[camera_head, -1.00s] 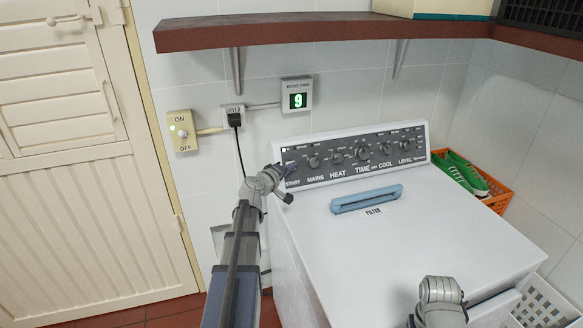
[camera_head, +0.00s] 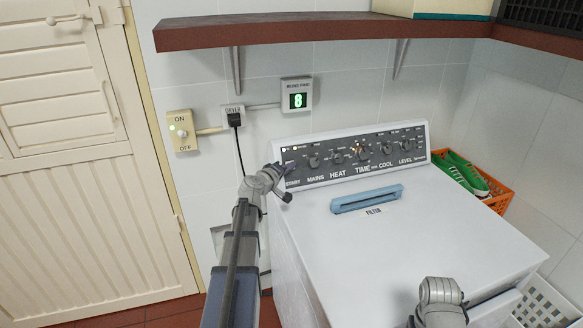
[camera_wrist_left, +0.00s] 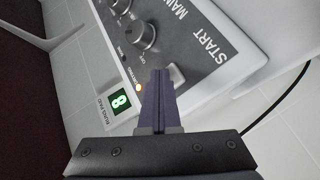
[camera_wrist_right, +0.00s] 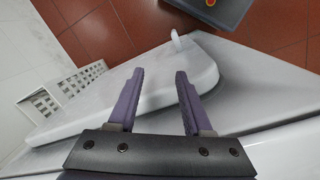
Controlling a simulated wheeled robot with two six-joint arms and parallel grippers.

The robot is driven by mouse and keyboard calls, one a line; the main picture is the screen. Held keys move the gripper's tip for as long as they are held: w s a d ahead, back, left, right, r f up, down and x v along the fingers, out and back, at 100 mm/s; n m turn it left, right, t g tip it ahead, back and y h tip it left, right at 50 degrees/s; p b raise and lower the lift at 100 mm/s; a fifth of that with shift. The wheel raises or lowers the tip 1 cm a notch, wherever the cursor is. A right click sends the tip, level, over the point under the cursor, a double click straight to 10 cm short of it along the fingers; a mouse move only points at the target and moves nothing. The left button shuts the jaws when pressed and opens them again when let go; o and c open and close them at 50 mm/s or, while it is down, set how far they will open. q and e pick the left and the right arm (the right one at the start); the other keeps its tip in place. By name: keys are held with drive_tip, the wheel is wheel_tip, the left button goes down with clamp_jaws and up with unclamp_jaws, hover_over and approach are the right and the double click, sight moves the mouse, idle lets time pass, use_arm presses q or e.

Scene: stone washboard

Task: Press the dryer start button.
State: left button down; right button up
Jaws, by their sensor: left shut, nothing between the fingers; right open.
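The white dryer (camera_head: 380,240) stands against the tiled wall with a dark control panel (camera_head: 350,160) along its back. The START label (camera_head: 292,182) is at the panel's left end; it also shows in the left wrist view (camera_wrist_left: 208,48). My left gripper (camera_head: 287,170) is shut and empty, its tips at the panel just by that label. My right gripper (camera_wrist_right: 157,75) is open and empty by the dryer's front edge.
A wall display (camera_head: 298,97) reads 8. A brown shelf (camera_head: 320,32) hangs above. An orange basket with green shoes (camera_head: 465,173) stands right of the panel. The blue filter handle (camera_head: 366,199) is on the dryer top.

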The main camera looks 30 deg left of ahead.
use_arm(q)
drive_tip(key=shift+w+a, duration=0.1)
idle(0.5)
drive_tip(key=shift+s+d+r+p, duration=0.25)
drive_tip(key=shift+s+d, duration=0.1)
drive_tip(key=shift+d, duration=0.1)
drive_tip(key=shift+s+d+r+p, duration=0.2)
drive_tip(key=shift+s+d+p, duration=0.05)
drive_tip(key=shift+s+d, duration=0.15)
drive_tip(key=s+d+r+p, duration=0.2)
drive_tip(key=s+d, duration=0.1)
drive_tip(key=shift+d+r, duration=0.1)
drive_tip(key=shift+d, duration=0.15)
drive_tip(key=shift+w, duration=0.1)
idle(1.1)
